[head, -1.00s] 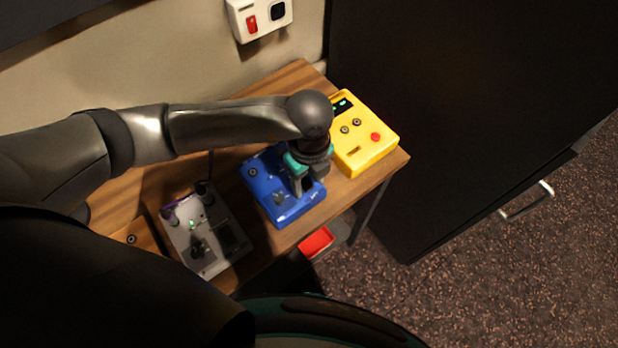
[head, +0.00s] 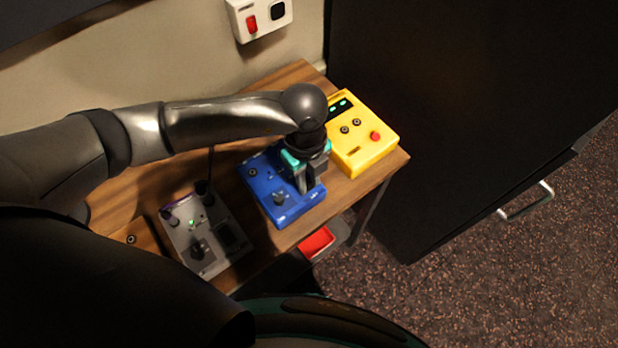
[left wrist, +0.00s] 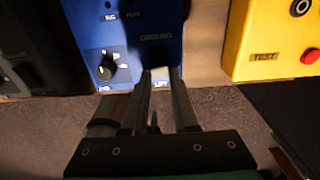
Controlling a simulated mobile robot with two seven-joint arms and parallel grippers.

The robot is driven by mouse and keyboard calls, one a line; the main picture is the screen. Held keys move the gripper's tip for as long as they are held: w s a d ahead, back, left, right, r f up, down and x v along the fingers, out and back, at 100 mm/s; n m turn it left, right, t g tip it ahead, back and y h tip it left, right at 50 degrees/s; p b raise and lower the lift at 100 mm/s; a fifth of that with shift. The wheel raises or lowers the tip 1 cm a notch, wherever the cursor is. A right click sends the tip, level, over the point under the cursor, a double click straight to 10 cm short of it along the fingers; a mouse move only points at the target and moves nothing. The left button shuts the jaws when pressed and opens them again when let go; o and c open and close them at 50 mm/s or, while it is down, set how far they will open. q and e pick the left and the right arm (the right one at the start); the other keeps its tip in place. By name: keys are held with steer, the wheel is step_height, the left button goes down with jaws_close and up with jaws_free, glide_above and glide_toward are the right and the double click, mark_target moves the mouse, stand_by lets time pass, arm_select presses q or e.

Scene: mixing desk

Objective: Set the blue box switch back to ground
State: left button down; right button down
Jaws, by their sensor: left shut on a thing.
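The blue box (head: 264,191) lies on the wooden desk between a grey box and a yellow box. In the left wrist view the blue box (left wrist: 97,38) fills the upper middle, with a black knob and the printed words "GROUND" and "LIFT". My left gripper (head: 304,188) is over the right part of the blue box. My right gripper is not in view.
The yellow box (head: 362,148), with a red button, is close to the right of my left gripper. The grey box (head: 188,232) with knobs and a green light is at the left. A red tray (head: 316,243) is below the desk's front edge. A black cabinet (head: 440,110) stands at right.

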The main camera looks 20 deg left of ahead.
arm_select(q)
steer(key=shift+w+a+g+h, duration=0.2)
steer(key=shift+a+g+h, duration=0.1)
steer(key=shift+g+h, duration=0.55)
steer(key=shift+r, duration=0.1)
steer(key=c, duration=0.7)
jaws_free()
steer(key=shift+r, duration=0.1)
steer(key=v, duration=1.5)
steer(key=shift+s+a, duration=0.15)
